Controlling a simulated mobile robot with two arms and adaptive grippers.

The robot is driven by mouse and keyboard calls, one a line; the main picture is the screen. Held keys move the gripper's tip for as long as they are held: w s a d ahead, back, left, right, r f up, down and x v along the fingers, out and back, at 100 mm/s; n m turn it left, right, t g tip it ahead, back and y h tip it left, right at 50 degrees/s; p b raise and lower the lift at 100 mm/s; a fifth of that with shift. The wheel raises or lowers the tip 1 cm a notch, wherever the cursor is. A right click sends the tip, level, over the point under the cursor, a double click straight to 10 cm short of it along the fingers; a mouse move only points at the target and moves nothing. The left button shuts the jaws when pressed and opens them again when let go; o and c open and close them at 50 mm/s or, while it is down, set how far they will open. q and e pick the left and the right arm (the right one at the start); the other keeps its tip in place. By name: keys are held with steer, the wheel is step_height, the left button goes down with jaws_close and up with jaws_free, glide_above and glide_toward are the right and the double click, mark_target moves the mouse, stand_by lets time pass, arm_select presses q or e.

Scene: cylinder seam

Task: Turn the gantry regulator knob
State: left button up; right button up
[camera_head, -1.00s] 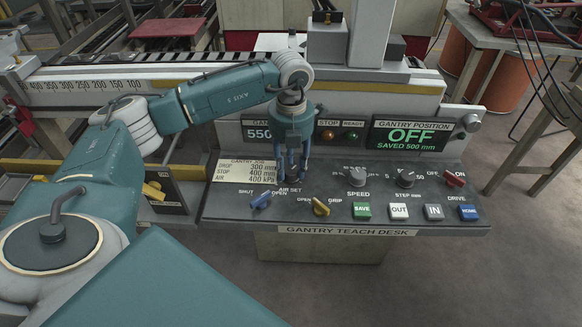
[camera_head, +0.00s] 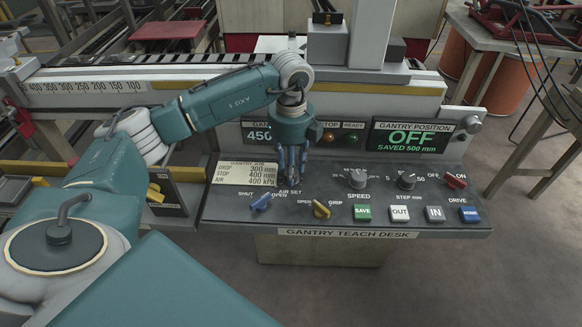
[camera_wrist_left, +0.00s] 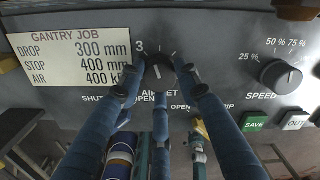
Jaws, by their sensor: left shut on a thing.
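The gantry regulator knob, labelled AIR SET, is a dark round knob (camera_wrist_left: 157,73) with a pale pointer line, on the grey desk panel in the left wrist view. My left gripper (camera_head: 291,178) reaches down onto it from above; its blue fingers (camera_wrist_left: 158,84) are closed around the knob from both sides. In the head view the fingers hide most of the knob. The gantry air display (camera_head: 257,134) reads 450, partly covered by my wrist. The GANTRY JOB card (camera_wrist_left: 75,58) lists drop 300 mm, stop 400 mm and air 400 kPa. My right gripper is not in view.
A blue switch (camera_head: 261,202) and a yellow switch (camera_head: 321,209) stand in front of the knob. The speed knob (camera_head: 357,179) and step knob (camera_head: 406,181) are to the right. The green save button (camera_head: 362,212) is nearer the front edge. The position screen (camera_head: 410,136) reads OFF.

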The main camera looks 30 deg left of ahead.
arm_select(q)
steer(key=shift+w+r+n, duration=0.1)
steer(key=shift+r+n, duration=0.05)
steer(key=shift+n, duration=2.05)
steer(key=o, duration=1.2)
steer(key=shift+c, duration=0.2)
step_height(320, 180, up, 12)
